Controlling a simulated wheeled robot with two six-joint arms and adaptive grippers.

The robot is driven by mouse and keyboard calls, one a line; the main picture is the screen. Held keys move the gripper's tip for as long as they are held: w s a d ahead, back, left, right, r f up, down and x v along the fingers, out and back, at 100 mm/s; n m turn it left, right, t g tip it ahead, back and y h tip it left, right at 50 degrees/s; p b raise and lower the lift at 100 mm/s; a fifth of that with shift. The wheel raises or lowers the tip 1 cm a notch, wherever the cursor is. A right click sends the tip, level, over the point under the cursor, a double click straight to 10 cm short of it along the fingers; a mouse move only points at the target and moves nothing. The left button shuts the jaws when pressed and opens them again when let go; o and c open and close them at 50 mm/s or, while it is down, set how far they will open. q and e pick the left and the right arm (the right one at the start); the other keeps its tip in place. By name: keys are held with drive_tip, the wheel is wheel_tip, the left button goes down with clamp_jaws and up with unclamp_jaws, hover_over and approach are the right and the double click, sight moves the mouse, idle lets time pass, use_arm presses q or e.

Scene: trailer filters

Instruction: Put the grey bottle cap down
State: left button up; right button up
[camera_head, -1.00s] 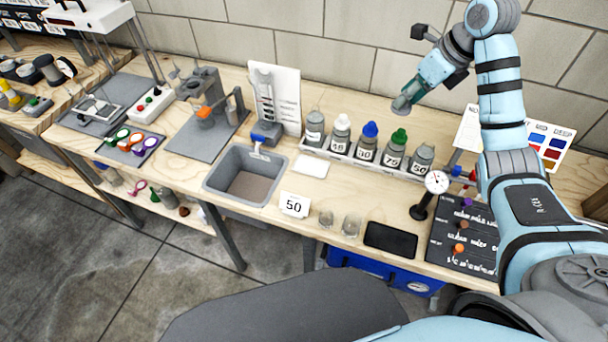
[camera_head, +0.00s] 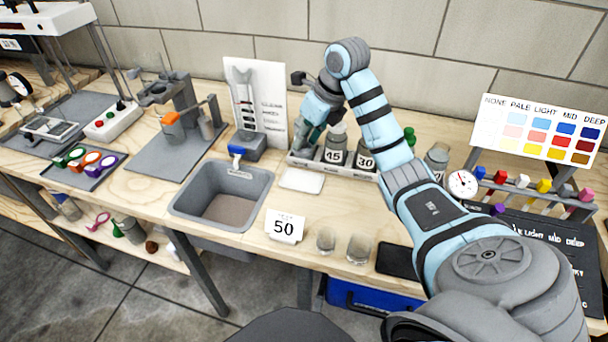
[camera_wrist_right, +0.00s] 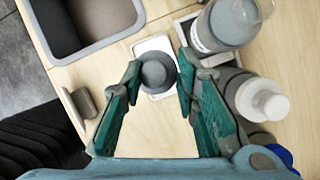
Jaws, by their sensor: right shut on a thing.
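My right gripper (camera_head: 304,138) is at the left end of the bottle rack in the head view. In the right wrist view the gripper (camera_wrist_right: 156,78) is shut on the grey bottle cap (camera_wrist_right: 154,73), which sits between its fingertips. Behind the cap in that view lies a small white tray (camera_wrist_right: 152,46); I cannot tell whether they touch. The tray also shows in the head view (camera_head: 302,180), in front of the rack. A grey translucent bottle (camera_wrist_right: 228,22) stands close to the right of the fingers in the wrist view. My left gripper is out of view.
A bottle with a white cap (camera_wrist_right: 263,100) stands near the right finger. A grey sink (camera_head: 178,208) lies left. Glass cups (camera_head: 326,241) and a "50" card (camera_head: 284,227) stand in front.

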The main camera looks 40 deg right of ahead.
hover_over(301, 178)
drive_tip(key=f, duration=0.6)
drive_tip(key=shift+s+d, duration=0.1)
drive_tip(key=shift+s, duration=0.3)
drive_tip(key=f, duration=0.4)
drive_tip(key=shift+s+f+b, duration=0.3)
drive_tip(key=shift+s+f, duration=0.1)
drive_tip(key=shift+w+f, duration=0.1)
drive_tip(key=shift+w, duration=0.1)
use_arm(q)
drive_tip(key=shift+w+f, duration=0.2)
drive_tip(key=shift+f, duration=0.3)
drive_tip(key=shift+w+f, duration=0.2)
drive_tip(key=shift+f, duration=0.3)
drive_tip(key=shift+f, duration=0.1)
use_arm(e)
drive_tip(key=shift+s+f, duration=0.1)
drive_tip(key=shift+f, duration=0.05)
drive_tip(key=o, duration=0.5)
drive_tip(key=shift+c, duration=0.2)
